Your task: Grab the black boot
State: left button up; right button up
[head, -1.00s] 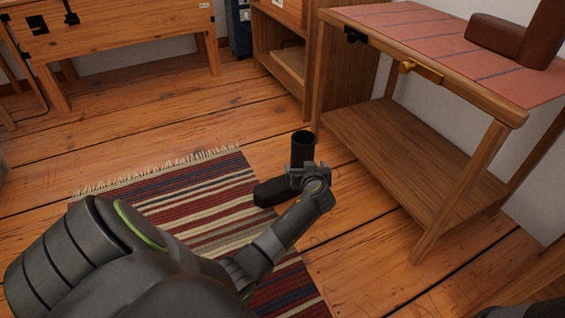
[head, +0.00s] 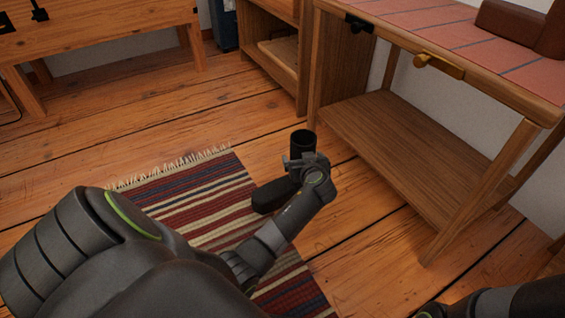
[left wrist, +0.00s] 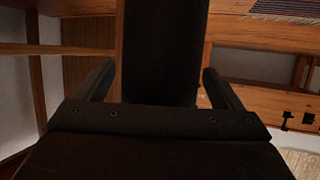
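The black boot (head: 268,196) stands upright at the right edge of the striped rug, its toe pointing left. Its round shaft top (head: 303,139) shows above my left gripper (head: 303,163), which hides part of the shaft. In the left wrist view the dark boot shaft (left wrist: 162,50) lies between the two spread fingers of my left gripper (left wrist: 160,82). The fingers look open, one on each side of the shaft, with a narrow gap at the left finger. Contact at the right finger is unclear. My right gripper is out of view; only part of that arm shows at bottom right.
A wooden table with a red top (head: 435,30) and low shelf (head: 410,135) stands to the right of the boot, with a brown boot (head: 520,30) on top. A wooden cabinet (head: 270,45) and bench (head: 110,35) are behind.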

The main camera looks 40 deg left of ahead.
pick_arm(q)
jog(key=c, duration=1.4)
jog(key=shift+c, duration=1)
jog(key=shift+r, duration=0.1)
